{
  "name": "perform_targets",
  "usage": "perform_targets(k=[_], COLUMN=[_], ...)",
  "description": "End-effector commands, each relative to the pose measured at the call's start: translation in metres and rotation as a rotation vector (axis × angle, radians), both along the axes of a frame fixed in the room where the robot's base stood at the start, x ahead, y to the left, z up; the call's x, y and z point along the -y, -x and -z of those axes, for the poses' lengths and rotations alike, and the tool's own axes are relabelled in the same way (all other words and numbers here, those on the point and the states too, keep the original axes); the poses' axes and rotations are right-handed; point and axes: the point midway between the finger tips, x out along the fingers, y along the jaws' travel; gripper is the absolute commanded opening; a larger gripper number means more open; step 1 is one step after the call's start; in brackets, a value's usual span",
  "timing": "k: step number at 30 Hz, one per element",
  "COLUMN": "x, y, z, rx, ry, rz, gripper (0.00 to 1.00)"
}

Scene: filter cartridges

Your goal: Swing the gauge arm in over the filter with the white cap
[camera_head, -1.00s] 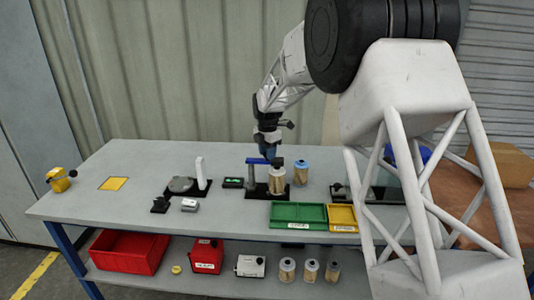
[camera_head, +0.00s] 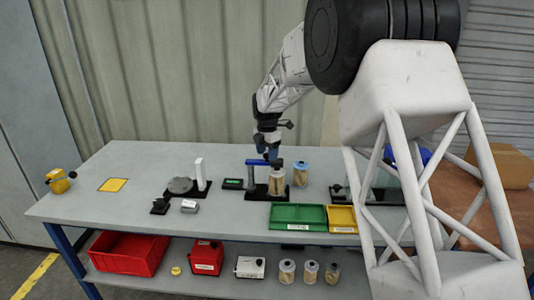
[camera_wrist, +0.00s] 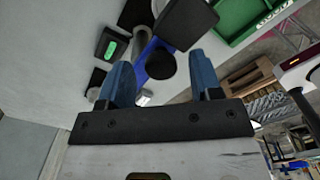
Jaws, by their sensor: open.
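The gauge stand (camera_head: 250,177) has a grey post with a blue arm (camera_head: 257,162) reaching right, towards the top of a filter (camera_head: 277,183) on the black base. A dark block (camera_head: 276,164) sits at that filter's top, and a pale cap edge shows under it. In the wrist view the blue arm (camera_wrist: 146,52) ends near a round black knob (camera_wrist: 160,64) and a black block (camera_wrist: 186,20). My gripper (camera_wrist: 161,60) is open, its blue fingers on either side of the knob. In the head view my gripper (camera_head: 270,155) is just above the arm's end. I cannot tell whether it touches.
A blue-capped filter (camera_head: 301,174) stands close on the right. A green tray (camera_head: 298,217) and yellow tray (camera_head: 342,218) lie in front. A small green display (camera_head: 232,184) and a dial fixture with a white post (camera_head: 199,174) are left. The bench's left side is mostly clear.

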Motion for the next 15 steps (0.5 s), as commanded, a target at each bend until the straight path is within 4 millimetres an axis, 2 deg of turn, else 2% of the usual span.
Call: perform_targets(k=[5, 15], x=[0.0, 0.0], y=[0.0, 0.0], z=[-0.015, -0.057], rx=[0.001, 0.002], ry=[0.0, -0.001], rz=[0.0, 0.0], gripper=[0.59, 0.59])
